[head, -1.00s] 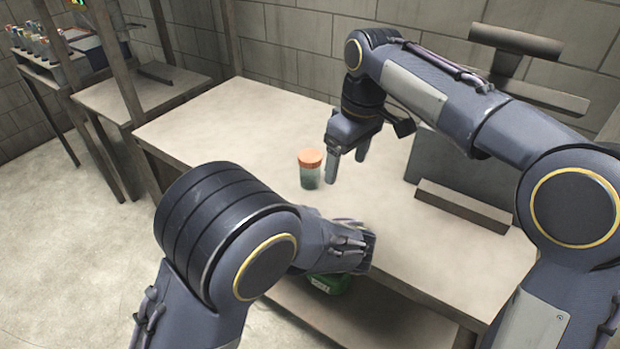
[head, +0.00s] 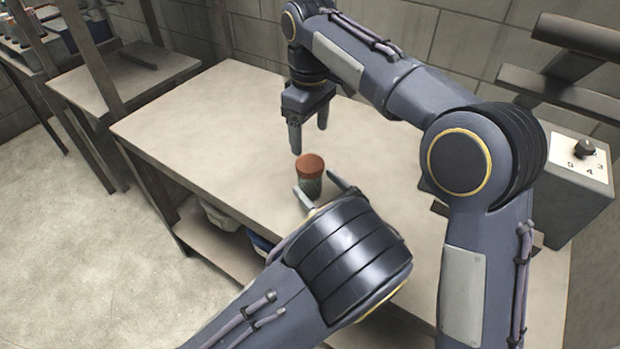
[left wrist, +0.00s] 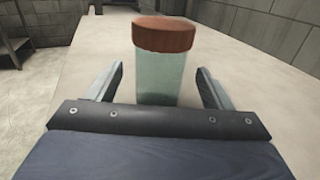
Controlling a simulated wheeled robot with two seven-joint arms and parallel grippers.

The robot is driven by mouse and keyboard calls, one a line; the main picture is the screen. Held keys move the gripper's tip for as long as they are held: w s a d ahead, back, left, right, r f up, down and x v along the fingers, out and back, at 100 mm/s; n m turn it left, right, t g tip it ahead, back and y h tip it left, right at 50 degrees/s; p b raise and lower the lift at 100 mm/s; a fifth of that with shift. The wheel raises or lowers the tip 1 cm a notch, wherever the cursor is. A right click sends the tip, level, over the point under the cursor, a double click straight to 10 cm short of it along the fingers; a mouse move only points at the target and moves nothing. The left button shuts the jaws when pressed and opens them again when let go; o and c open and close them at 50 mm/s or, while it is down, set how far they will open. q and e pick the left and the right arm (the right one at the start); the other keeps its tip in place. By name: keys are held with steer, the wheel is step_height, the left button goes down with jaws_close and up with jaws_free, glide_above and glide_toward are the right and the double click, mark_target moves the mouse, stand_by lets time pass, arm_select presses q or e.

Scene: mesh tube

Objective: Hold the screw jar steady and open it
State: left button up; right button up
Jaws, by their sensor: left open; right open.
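The screw jar (head: 311,186) stands upright on the table, with a greenish see-through body and an orange-brown lid (head: 310,165) on top. My left gripper (head: 320,186) is open and low, with its fingers pointing at the jar from the near side, one on either side of it. In the left wrist view the jar (left wrist: 160,80) stands between the two open fingers, with a gap on each side. My right gripper (head: 309,138) is open and points down, above and just behind the jar, not touching it.
The table (head: 215,125) is bare to the left of the jar. A box with a numbered dial (head: 583,160) stands at the right. Containers (head: 222,217) sit on the shelf under the table. A smaller table (head: 125,82) stands at the back left.

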arm_select(q)
steer(key=shift+x, duration=2.8)
steer(key=shift+c, duration=0.4)
